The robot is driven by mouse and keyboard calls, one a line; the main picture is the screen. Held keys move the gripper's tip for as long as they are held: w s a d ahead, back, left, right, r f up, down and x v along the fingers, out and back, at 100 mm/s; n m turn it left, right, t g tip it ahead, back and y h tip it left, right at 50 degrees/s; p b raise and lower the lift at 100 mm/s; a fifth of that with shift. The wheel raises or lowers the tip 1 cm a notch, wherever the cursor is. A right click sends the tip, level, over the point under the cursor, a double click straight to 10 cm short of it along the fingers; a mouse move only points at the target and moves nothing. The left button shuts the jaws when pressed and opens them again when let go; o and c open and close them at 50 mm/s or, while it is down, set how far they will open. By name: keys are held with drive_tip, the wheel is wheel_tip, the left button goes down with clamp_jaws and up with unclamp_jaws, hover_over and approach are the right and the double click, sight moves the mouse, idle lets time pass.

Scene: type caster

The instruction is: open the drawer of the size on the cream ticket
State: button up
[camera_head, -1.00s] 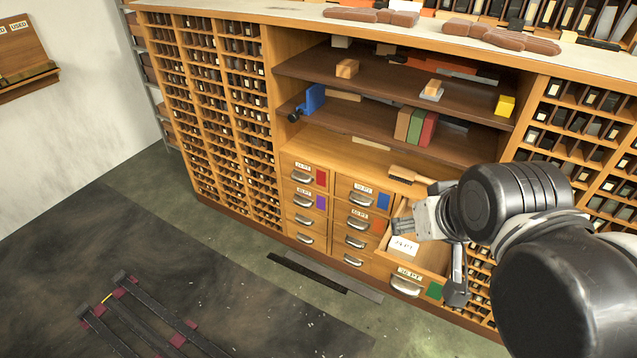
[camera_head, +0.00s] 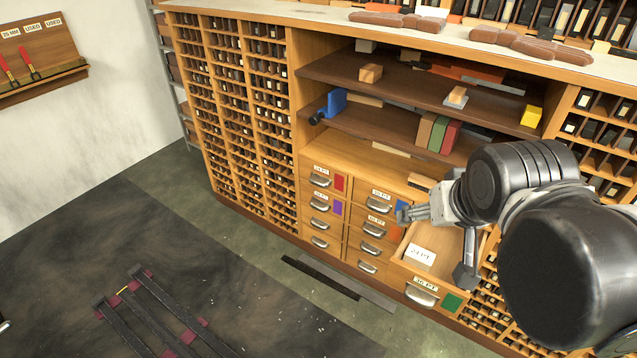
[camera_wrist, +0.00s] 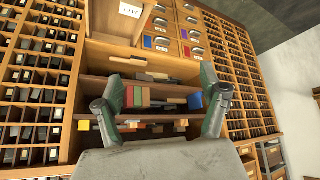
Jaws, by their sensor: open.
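A cream ticket (camera_head: 420,254) reading 24 PT lies in the pulled-out drawer (camera_head: 440,296), whose front has a green tag and a label that looks like 36 PT. The ticket also shows at the top of the upside-down wrist view (camera_wrist: 130,10). The shut top-left drawer (camera_head: 320,180) has a red tag; its small label seems to read 24 PT. Below it is a purple-tagged drawer (camera_head: 320,203). The right column has blue-tagged (camera_head: 378,203) and orange-tagged (camera_head: 376,228) drawers, both shut. My gripper (camera_head: 412,213) is open and empty, in front of the right column beside the open drawer.
Shelves above the drawers hold coloured blocks, a blue object (camera_head: 336,102) and a yellow block (camera_head: 531,116). A brush (camera_head: 420,181) lies on the drawer top. Dark strips (camera_head: 325,278) lie on the floor before the cabinet.

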drive_tip(key=w+a+f+m+t+h+b, duration=0.1)
drive_tip(key=w+a+f+h+b, duration=0.2)
drive_tip(key=w, duration=1)
drive_tip(key=w+a+f+m+h+b, duration=0.15)
drive_tip(key=w+f, duration=0.25)
drive_tip(key=w, duration=0.8)
drive_tip(key=w+a+f+m+t+h+b, duration=0.1)
drive_tip(key=w+a+f+h+b, duration=0.2)
drive_tip(key=w, duration=1)
drive_tip(key=w+a+f+m+t+b, duration=0.1)
drive_tip(key=w+a+f+b, duration=0.1)
drive_tip(key=w+a+f, duration=0.45)
drive_tip(key=w+a+f+m+t+b, duration=0.1)
drive_tip(key=w+a+f+b, duration=0.2)
drive_tip(key=f, duration=0.6)
drive_tip(key=m+t+h+b, duration=0.1)
drive_tip(key=t+h+b, duration=0.1)
drive_tip(key=t+b, duration=0.3)
approach(317, 182)
drive_tip(key=shift+g, duration=0.6)
drive_tip(key=x, duration=0.5)
drive_tip(key=b+x, duration=0.1)
drive_tip(key=x, duration=0.2)
drive_tip(key=shift+w+r, duration=0.3)
drive_tip(key=shift+w, duration=0.05)
drive_tip(key=shift+w+d+r, duration=0.1)
drive_tip(key=shift+w+d, duration=0.3)
drive_tip(key=shift+w, duration=0.2)
